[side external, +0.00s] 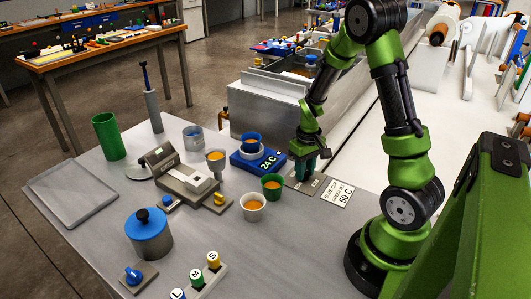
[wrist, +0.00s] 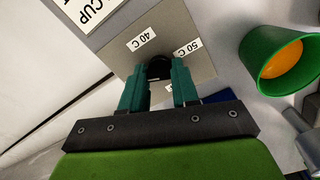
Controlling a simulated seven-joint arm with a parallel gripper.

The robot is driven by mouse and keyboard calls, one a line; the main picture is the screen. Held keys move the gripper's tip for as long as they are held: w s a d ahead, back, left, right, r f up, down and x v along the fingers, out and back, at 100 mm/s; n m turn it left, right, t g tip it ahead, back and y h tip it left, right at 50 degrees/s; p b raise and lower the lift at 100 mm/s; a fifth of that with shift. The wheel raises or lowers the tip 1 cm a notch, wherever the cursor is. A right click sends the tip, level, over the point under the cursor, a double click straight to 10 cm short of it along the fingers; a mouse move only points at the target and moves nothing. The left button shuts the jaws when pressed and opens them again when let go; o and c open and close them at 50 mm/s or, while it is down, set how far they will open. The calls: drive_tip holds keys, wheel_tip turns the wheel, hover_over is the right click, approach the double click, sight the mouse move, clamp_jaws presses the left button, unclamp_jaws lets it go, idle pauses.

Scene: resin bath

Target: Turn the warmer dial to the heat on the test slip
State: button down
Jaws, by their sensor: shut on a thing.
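The dial (wrist: 158,68) is a dark knob on a grey plate (wrist: 195,82), which shows labels 40 C and 50 C; a third label is mostly hidden. My gripper (wrist: 158,74) is shut on the dial, with one teal finger on each side; it also shows over the plate in the side view (side external: 308,172). The dial's pointer cannot be made out. The white test slip (side external: 337,193) lies right of the plate and reads 50 C, with smaller text mentioning a blue cup. The blue warmer (side external: 246,163) displays 24 C and bears a blue cup (side external: 252,140).
A green cup (side external: 271,187) with orange content stands close left of the plate, near my gripper. A white cup (side external: 253,207) stands before it. A grey cup sits on a stand (side external: 215,162) farther left. A blue-lidded pot (side external: 149,234) stands at the front left.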

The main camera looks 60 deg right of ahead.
drive_tip(key=m, duration=0.4)
drive_tip(key=shift+m, duration=0.3)
drive_tip(key=m, duration=0.3)
drive_tip(key=shift+m, duration=0.4)
drive_tip(key=m, duration=1)
drive_tip(key=shift+m, duration=0.4)
drive_tip(key=m, duration=0.4)
drive_tip(key=shift+m, duration=0.3)
drive_tip(key=m, duration=0.3)
drive_tip(key=shift+m, duration=2.2)
